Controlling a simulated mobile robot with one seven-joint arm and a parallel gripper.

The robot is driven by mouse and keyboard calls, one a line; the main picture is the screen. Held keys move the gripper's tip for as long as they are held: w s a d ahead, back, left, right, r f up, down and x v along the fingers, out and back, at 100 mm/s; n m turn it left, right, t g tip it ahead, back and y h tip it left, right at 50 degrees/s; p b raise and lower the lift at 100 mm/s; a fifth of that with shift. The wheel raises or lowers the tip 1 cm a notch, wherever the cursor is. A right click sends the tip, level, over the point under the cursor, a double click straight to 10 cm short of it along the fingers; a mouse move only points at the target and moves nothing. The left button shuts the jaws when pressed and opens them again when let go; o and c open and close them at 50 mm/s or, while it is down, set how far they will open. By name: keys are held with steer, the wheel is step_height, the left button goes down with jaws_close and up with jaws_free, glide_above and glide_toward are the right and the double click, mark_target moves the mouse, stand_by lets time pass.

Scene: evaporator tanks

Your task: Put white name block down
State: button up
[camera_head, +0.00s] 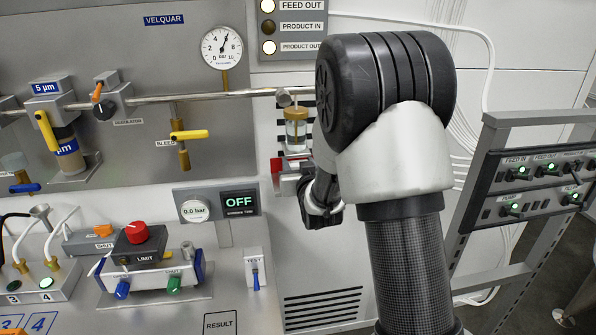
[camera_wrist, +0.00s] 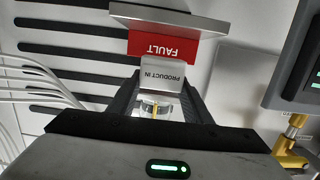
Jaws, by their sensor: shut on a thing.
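The white name block (camera_wrist: 163,73), marked PRODUCT IN, is between the two dark fingers of my gripper (camera_wrist: 162,84) in the wrist view. My gripper is shut on it. Just beyond the block is a red surface marked FAULT (camera_wrist: 160,47), its lettering upside down in this view. Whether the block touches it I cannot tell. In the head view a red piece (camera_head: 278,181) shows at the panel just left of my wrist. My arm hides most of the gripper there, and I cannot make out the block.
A grey plate (camera_wrist: 190,20) borders the red surface in the wrist view. A glass vessel with brass fittings (camera_head: 297,132) hangs above the red piece. A switch console (camera_head: 540,175) stands at right.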

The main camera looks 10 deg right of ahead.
steer(key=shift+w+f+b, duration=0.1)
steer(key=shift+f+b, duration=0.4)
steer(key=shift+f, duration=1.25)
steer(key=shift+f+b, duration=0.25)
steer(key=shift+b, duration=0.05)
steer(key=o, duration=1.1)
steer(key=shift+r, duration=0.1)
